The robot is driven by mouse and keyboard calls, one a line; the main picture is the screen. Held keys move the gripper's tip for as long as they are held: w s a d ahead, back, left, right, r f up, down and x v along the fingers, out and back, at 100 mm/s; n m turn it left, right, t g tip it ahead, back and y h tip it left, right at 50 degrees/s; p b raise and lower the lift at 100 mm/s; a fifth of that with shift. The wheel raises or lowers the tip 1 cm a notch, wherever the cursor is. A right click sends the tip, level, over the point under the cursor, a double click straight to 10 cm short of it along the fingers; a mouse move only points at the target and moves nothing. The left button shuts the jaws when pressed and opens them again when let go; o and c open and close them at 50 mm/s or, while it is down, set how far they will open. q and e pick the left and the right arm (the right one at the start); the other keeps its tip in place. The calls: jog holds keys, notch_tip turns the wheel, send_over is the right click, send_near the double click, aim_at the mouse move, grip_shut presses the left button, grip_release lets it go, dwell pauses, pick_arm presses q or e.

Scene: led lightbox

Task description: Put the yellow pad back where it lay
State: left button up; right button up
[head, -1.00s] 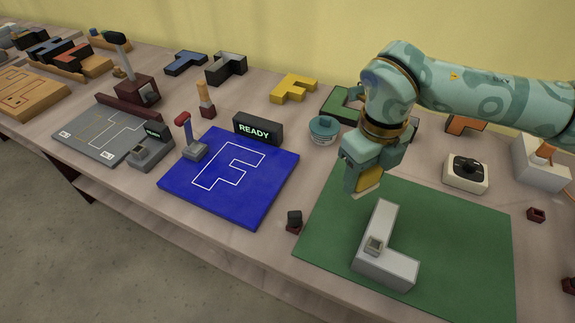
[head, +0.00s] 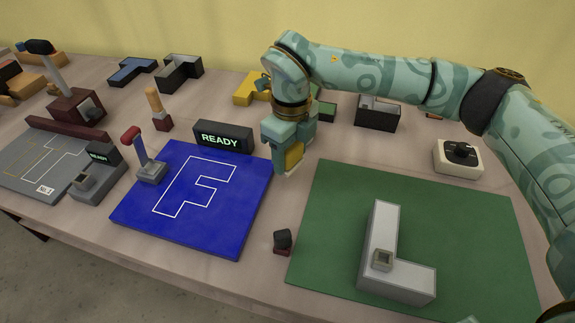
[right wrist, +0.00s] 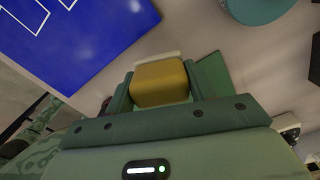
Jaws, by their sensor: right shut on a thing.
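The yellow pad (head: 294,155), with a pale lower edge, is held in my right gripper (head: 288,160). In the right wrist view the yellow pad (right wrist: 160,84) sits between the two green fingers, its pale edge outward. My right gripper is shut on it, above the table between the blue board and the green mat. Whether the pad touches the table cannot be told.
The blue board (head: 150,215) with an F outline lies left, a READY display (head: 222,138) behind it. The green mat (head: 460,210) bears a white L block (head: 380,240). A small dark knob (head: 283,239) stands between them. The teal tin (right wrist: 258,8) shows near the pad.

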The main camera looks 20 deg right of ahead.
aim_at(290, 163)
jog(key=shift+w+d+f, duration=0.1)
jog(key=shift+w+f, duration=0.35)
jog(key=shift+f, duration=0.1)
jog(key=f, duration=0.1)
jog(key=f+b, duration=0.2)
jog(key=shift+w+f, duration=0.25)
jog(key=shift+f, duration=0.1)
pick_arm(q)
jog(key=shift+s+f, duration=0.2)
jog(key=shift+f, duration=0.3)
jog(key=shift+s+f, duration=0.2)
jog(key=shift+f, duration=0.25)
pick_arm(e)
jog(key=shift+r, duration=0.1)
jog(key=o, duration=1)
jog(key=shift+c, duration=0.2)
